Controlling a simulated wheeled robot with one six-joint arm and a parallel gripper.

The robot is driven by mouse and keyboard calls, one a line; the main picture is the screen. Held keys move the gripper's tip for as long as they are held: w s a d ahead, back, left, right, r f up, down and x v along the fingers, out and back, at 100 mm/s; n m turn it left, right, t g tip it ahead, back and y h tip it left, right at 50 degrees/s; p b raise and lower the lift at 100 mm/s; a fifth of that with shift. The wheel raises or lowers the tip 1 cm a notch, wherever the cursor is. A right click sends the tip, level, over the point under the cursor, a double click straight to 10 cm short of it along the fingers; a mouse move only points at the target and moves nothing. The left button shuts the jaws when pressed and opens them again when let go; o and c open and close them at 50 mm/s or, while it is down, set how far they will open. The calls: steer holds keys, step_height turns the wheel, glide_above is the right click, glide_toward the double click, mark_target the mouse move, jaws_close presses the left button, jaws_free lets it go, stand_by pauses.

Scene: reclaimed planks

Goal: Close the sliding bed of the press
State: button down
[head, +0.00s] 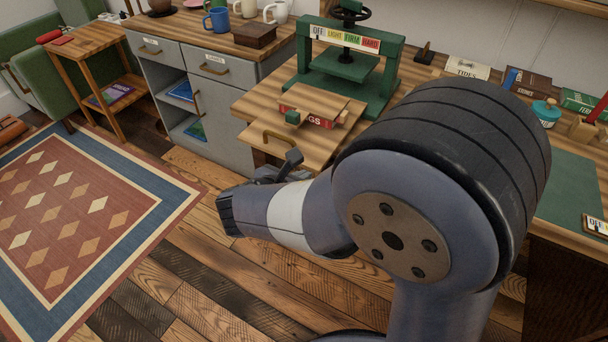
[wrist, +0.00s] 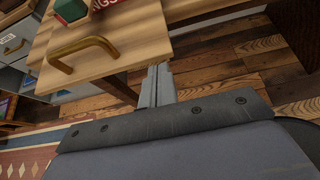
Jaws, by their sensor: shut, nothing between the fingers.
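The green press (head: 384,85) stands on the wooden counter. Its wooden sliding bed (head: 248,134) is pulled out toward the front left, with a brass handle (head: 278,138) on its front face. A red book (head: 320,123) lies on the bed under a wooden board (head: 322,103), with a small green block (head: 292,117) at its edge. My gripper (head: 296,158) is below and in front of the bed. In the wrist view my gripper's fingers (wrist: 158,72) are together and empty, just right of the front panel and the handle (wrist: 70,50). I cannot tell whether they touch the bed.
A grey cabinet (head: 213,115) with mugs and a brown box (head: 254,36) on top stands left of the bed. Books and a teal pot (head: 546,112) sit at the right of the counter. Floor in front, with a patterned rug (head: 75,215), is clear.

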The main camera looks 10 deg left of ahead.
mark_target(341, 121)
steer(key=shift+w+d, duration=0.2)
steer(key=shift+w, duration=0.3)
steer(key=w+d, duration=0.2)
steer(key=w, duration=0.4)
steer(key=w+d+p, duration=0.1)
steer(key=w+d, duration=0.2)
steer(key=w, duration=0.3)
steer(key=w+d+p, duration=0.1)
steer(key=w+d, duration=0.1)
steer(key=w, duration=0.4)
steer(key=shift+w+d, duration=0.3)
steer(key=shift+d, duration=0.05)
steer(key=shift+w+d+r, duration=0.1)
steer(key=shift+w+r, duration=0.05)
steer(key=shift+w, duration=0.05)
steer(key=shift+r, duration=0.1)
